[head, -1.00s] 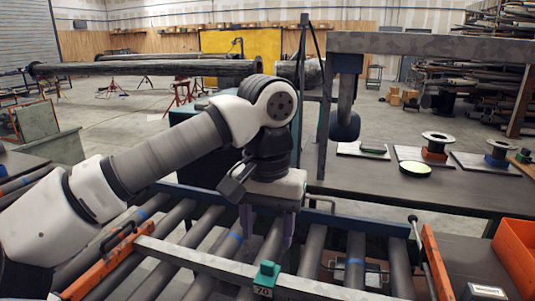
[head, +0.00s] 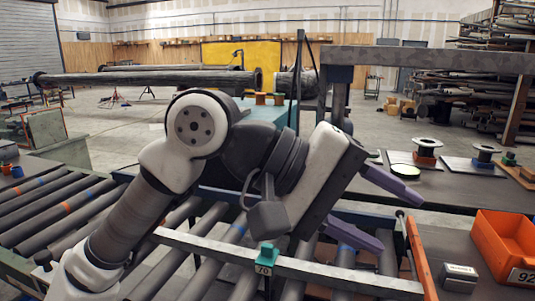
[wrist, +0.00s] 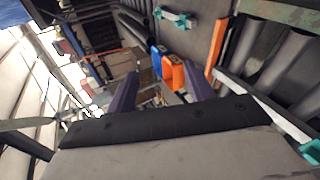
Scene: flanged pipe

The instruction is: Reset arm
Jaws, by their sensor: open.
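My gripper (head: 397,222) is open and empty. In the head view it is raised over the roller conveyor (head: 60,210), with its two purple fingers spread and pointing to the right and slightly down. The fingers also show in the wrist view (wrist: 160,75), apart, with nothing between them close up. My arm reaches up from the lower left and bends at a high elbow in the head view. It hides part of the conveyor and the bench behind.
A metal rail with a teal clamp (head: 268,256) crosses the rollers in front. An orange bin (head: 505,245) stands at the right. Flanged parts (head: 425,150) sit on the dark bench. A grey overhead beam (head: 430,60) and post stand behind my gripper. A long pipe (head: 150,78) lies further back.

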